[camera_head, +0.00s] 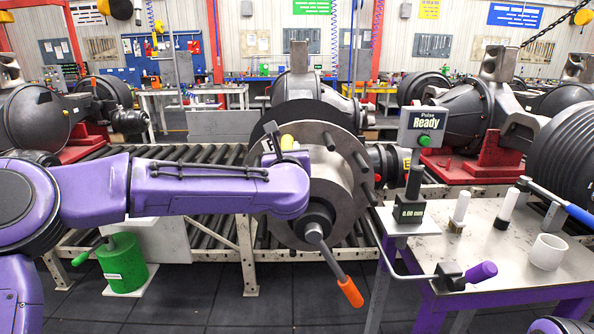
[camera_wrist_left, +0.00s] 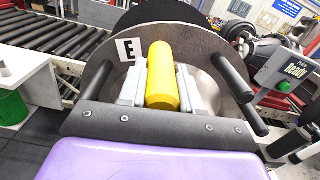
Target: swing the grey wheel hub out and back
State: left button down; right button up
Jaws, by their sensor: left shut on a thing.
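The grey wheel hub (camera_head: 334,185) is a large round metal disc with several dark studs, upright in front of the axle at the centre of the head view. It fills the upper middle of the left wrist view (camera_wrist_left: 218,62), beside a white label with an "E". My left gripper (camera_head: 284,146) is at the hub's upper left. In the left wrist view its two light grey fingers (camera_wrist_left: 162,85) are shut on a yellow handle (camera_wrist_left: 162,72), one on each side. My purple arm hides the hub's left part. My right gripper is not in view.
A tool with an orange grip (camera_head: 350,292) sticks out from the hub's lower front. A purple-legged table (camera_head: 490,240) with gauges, a white cup (camera_head: 548,251) and hand tools stands at the right. A green weight (camera_head: 123,264) stands at the lower left. A roller conveyor (camera_head: 200,236) runs behind.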

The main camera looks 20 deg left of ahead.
pick_arm(q)
jog(key=shift+s+a+f+n+b, duration=0.15)
jog(key=shift+a+f+b, duration=0.1)
jog(key=shift+f, duration=0.15)
jog(key=shift+w+a+f+n+b, duration=0.15)
jog(key=shift+a+f+b, duration=0.1)
jog(key=shift+f, duration=0.15)
jog(key=shift+s+a+r+b, duration=0.2)
jog(key=shift+a+b, duration=0.1)
jog(key=shift+b, duration=0.05)
jog(key=shift+r, duration=0.1)
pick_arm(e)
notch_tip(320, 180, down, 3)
pick_arm(q)
jog(key=c, duration=0.8)
grip_release()
jog(key=b+v, duration=0.3)
jog(key=v, duration=0.7)
jog(key=shift+s+d+r+b, duration=0.1)
jog(key=shift+s+b, duration=0.15)
jog(key=shift+b, duration=0.05)
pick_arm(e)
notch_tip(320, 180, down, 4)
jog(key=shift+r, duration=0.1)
pick_arm(q)
jog(key=shift+d, duration=0.1)
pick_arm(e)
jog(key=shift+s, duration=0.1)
